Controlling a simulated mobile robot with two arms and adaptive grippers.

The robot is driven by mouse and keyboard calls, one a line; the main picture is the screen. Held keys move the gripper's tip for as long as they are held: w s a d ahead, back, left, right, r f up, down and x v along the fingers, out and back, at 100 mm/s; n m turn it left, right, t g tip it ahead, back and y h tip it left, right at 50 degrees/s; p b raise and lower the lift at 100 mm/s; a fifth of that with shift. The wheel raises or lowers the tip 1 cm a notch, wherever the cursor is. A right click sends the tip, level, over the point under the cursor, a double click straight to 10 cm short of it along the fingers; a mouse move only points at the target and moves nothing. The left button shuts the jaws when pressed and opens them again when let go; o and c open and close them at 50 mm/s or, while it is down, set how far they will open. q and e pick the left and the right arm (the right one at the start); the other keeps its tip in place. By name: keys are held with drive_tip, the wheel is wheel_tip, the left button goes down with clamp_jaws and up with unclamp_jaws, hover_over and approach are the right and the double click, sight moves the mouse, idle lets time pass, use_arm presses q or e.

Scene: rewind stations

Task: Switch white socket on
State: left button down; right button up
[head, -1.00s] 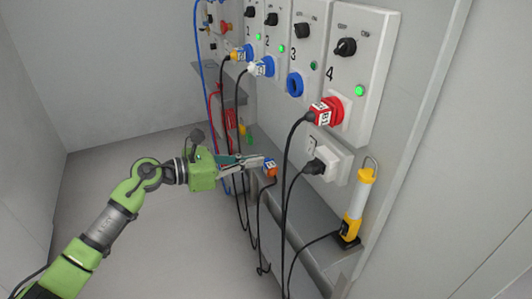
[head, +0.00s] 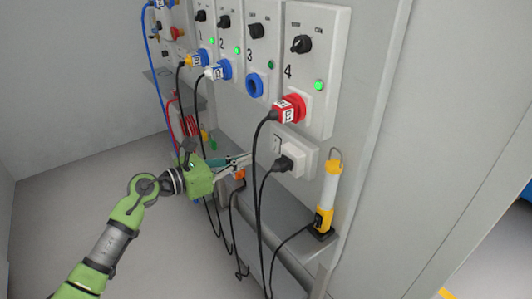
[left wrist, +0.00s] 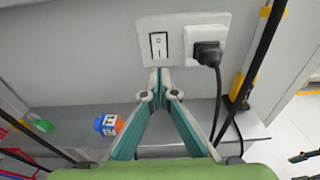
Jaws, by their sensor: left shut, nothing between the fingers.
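The white socket (head: 303,160) is on the grey wall below panel 4, with a black plug (head: 284,163) in it. The left wrist view shows its white plate (left wrist: 183,27), with a rocker switch (left wrist: 158,45) on the left half and the black plug (left wrist: 207,52) on the right. My left gripper (head: 247,158) is shut and empty, to the left of the socket in the head view. In the left wrist view its fingertips (left wrist: 160,74) are just below the switch; I cannot tell whether they touch the plate. My right gripper is not in view.
A red plug (head: 288,108) sits in panel 4 above the socket. Black cables (head: 258,200) hang close to the gripper. A yellow lamp (head: 328,192) stands on the grey ledge (head: 290,215) to the right. An orange-and-blue plug (left wrist: 107,123) lies on the ledge. The floor at left is clear.

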sight(274, 150)
use_arm(q)
drive_tip(key=x, duration=0.6)
drive_tip(key=shift+d, duration=0.1)
drive_tip(key=shift+w+d+f, duration=0.1)
drive_tip(key=shift+w+d, duration=0.15)
drive_tip(key=shift+d, duration=0.05)
drive_tip(key=shift+w+d, duration=0.2)
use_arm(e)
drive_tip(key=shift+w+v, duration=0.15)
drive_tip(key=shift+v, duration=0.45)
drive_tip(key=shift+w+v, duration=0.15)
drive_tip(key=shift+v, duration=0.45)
use_arm(q)
drive_tip(key=shift+f+b, duration=0.15)
drive_tip(key=shift+b, duration=0.45)
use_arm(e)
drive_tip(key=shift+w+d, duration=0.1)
use_arm(q)
drive_tip(key=shift+w+d+h+b, duration=0.2)
drive_tip(key=shift+h+b, duration=0.1)
drive_tip(key=shift+b, duration=0.7)
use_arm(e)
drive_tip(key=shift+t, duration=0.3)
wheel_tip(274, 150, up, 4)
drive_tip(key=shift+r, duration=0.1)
